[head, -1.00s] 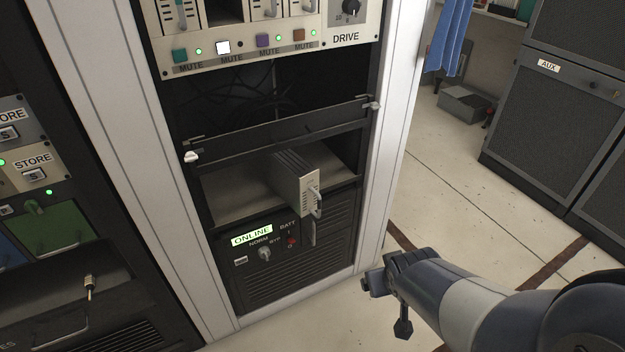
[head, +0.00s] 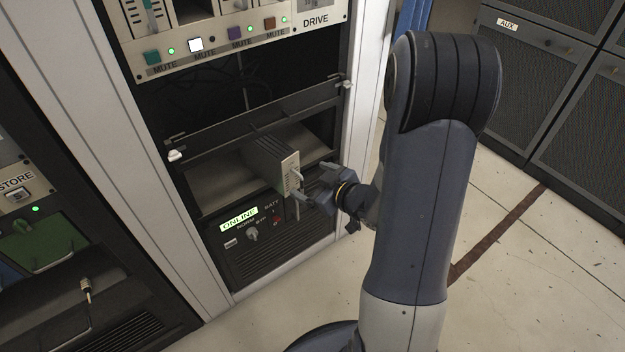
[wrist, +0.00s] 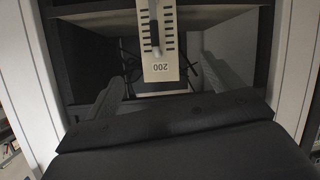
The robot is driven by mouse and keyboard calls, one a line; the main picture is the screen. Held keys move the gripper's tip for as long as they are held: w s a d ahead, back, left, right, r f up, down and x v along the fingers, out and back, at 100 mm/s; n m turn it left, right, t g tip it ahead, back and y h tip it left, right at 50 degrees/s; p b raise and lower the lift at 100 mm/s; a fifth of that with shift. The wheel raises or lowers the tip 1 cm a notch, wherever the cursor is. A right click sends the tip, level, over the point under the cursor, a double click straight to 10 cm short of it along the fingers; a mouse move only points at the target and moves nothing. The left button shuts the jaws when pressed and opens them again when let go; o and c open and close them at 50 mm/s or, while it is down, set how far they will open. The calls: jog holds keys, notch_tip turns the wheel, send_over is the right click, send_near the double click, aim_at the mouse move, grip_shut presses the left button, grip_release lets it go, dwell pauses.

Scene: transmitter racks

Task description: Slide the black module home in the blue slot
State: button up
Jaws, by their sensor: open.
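A module (head: 270,161) with a dark grey finned body and a beige front stands on the open rack shelf, its front jutting out over the shelf edge. Its front handle (head: 297,178) faces me. In the wrist view its front plate (wrist: 161,70) shows a scale and an upside-down "200". My gripper (head: 312,181) is open close to the handle, with one finger on each side; I cannot tell whether they touch it. In the wrist view my gripper (wrist: 158,92) has its fingers spread wide. A sliver of blue panel (head: 9,275) shows at the left edge; no blue slot is clearly visible.
A dark crossbar (head: 255,124) spans the rack above the module. Below the shelf is a panel with a lit "ONLINE" sign (head: 238,218). A green panel (head: 36,241) is in the left rack. White posts (head: 150,160) flank the bay. Floor is clear at right.

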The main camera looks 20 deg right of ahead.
aim_at(291, 168)
jog(key=b+x, duration=0.1)
jog(key=x, duration=0.8)
jog(key=shift+w+a+f, duration=0.15)
jog(key=shift+w, duration=0.15)
jog(key=shift+c, duration=0.3)
jog(key=c, duration=1.8)
jog(key=shift+r, duration=0.75)
grip_shut()
jog(key=s+d, duration=0.3)
jog(key=s, duration=0.6)
jog(key=s+d, duration=0.4)
jog(key=s, duration=0.5)
jog(key=shift+s, duration=0.35)
dwell(0.7)
jog(key=shift+r, duration=0.15)
